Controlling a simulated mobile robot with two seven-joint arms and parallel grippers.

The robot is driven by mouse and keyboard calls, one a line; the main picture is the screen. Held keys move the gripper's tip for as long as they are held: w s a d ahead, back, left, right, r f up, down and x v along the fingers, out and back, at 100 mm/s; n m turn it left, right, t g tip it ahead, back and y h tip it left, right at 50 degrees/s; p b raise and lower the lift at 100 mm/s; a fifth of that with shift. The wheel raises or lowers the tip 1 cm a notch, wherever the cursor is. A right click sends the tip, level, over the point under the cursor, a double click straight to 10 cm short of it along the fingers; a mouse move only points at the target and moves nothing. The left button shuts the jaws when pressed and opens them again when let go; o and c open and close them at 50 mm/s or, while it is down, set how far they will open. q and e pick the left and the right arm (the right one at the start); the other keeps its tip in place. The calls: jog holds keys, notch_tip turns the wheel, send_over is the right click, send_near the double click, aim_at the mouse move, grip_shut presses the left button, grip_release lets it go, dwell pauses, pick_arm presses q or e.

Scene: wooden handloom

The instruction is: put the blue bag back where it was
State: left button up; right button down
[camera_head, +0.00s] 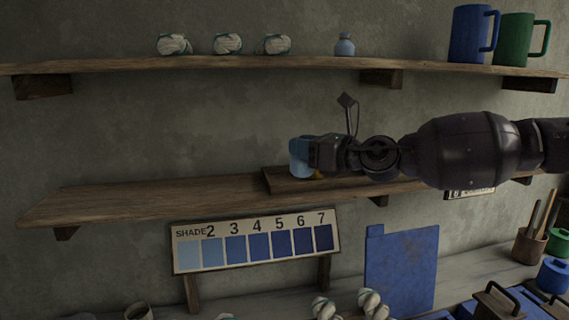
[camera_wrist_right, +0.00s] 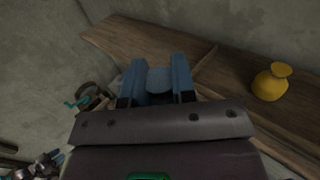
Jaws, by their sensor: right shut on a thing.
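My right gripper (camera_head: 302,157) reaches in from the right, in front of the middle shelf (camera_head: 130,200). In the right wrist view its two blue fingers (camera_wrist_right: 158,76) are shut on a small blue bag (camera_wrist_right: 158,80), which shows between them. The bag appears to be above the shelf, near the left end of a raised wooden board (camera_head: 275,181); its exact height is unclear. A yellow bag (camera_wrist_right: 270,82) stands on the board to the right in the wrist view; the gripper mostly hides it in the head view.
The upper shelf (camera_head: 130,66) holds several white skeins, a small pale-blue bag or bottle (camera_head: 345,45) and blue and green mugs (camera_head: 470,35). The middle shelf's left part is bare. Below stand a shade board (camera_head: 256,241) and a blue panel (camera_head: 402,270).

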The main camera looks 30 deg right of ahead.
jog(key=w+d+b, duration=0.2)
jog(key=w+d, duration=0.2)
jog(key=w, duration=1.1)
jog(key=f, duration=0.6)
jog(key=shift+w+f+p, duration=0.25)
jog(key=shift+w+p, duration=0.1)
jog(key=shift+w, duration=0.05)
jog(key=shift+w+d+f, duration=0.15)
jog(key=shift+f, duration=0.15)
pick_arm(q)
jog(key=shift+w+d+f, duration=0.1)
jog(key=shift+w, duration=0.3)
jog(key=shift+f, duration=0.25)
pick_arm(e)
jog(key=shift+f, duration=0.3)
pick_arm(q)
jog(key=shift+f+b, duration=0.1)
jog(key=shift+b, duration=0.3)
pick_arm(e)
jog(key=shift+f, duration=0.35)
